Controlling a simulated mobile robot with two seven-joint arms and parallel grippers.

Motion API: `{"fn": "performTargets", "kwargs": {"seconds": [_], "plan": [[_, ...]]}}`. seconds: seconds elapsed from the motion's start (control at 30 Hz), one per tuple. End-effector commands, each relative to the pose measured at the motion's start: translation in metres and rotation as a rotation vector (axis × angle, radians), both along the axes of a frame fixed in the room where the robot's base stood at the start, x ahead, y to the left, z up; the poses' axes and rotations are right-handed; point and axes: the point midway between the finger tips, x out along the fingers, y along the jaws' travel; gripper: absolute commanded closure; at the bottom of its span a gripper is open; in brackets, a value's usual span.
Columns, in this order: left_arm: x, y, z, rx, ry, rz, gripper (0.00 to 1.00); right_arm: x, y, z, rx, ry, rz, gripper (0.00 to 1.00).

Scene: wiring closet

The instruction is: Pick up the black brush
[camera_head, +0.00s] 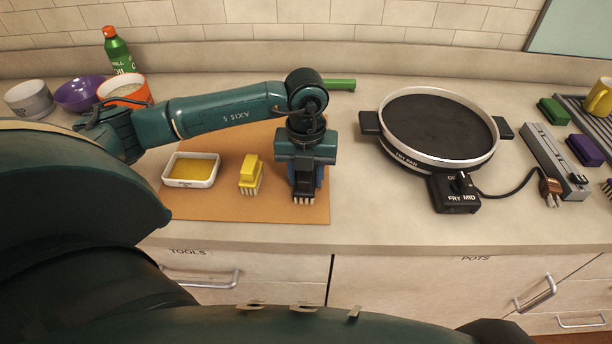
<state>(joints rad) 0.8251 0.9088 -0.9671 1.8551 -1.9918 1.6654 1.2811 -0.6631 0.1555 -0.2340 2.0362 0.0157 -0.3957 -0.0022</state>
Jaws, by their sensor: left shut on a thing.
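My left gripper (305,176) points down over the brown board (228,212) on the counter. It is shut on the black brush (304,189), whose pale bristles (303,200) point down below the fingers. The brush's upper part is hidden by the gripper. I cannot tell whether the bristles touch the board. My right gripper is not in view.
A yellow brush (250,175) and a white dish (191,170) of yellow stuff stand left of the gripper. Bowls (80,94) and a green bottle (118,50) are at the back left. A fry pan (437,128) and a power strip (555,162) are to the right.

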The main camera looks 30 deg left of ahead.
Motion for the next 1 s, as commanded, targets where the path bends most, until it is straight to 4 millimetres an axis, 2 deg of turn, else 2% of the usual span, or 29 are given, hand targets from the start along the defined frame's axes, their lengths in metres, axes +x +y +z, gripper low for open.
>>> {"fn": "performTargets", "kwargs": {"seconds": [0.27,0.37,0.7,0.83,1.0], "plan": [[0.001,0.000,0.005,0.000,-0.002,0.000,0.85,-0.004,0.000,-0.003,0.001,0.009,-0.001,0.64],[0.001,0.000,0.019,0.000,-0.006,0.001,0.85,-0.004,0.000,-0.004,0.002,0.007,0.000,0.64],[0.001,0.000,0.084,-0.001,-0.005,0.001,0.85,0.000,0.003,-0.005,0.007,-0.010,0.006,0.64],[0.001,0.000,0.096,0.000,-0.002,0.000,0.85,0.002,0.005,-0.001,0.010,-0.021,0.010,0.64],[0.000,0.000,0.101,-0.001,0.000,0.000,0.85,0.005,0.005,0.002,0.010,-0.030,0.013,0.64]]}}
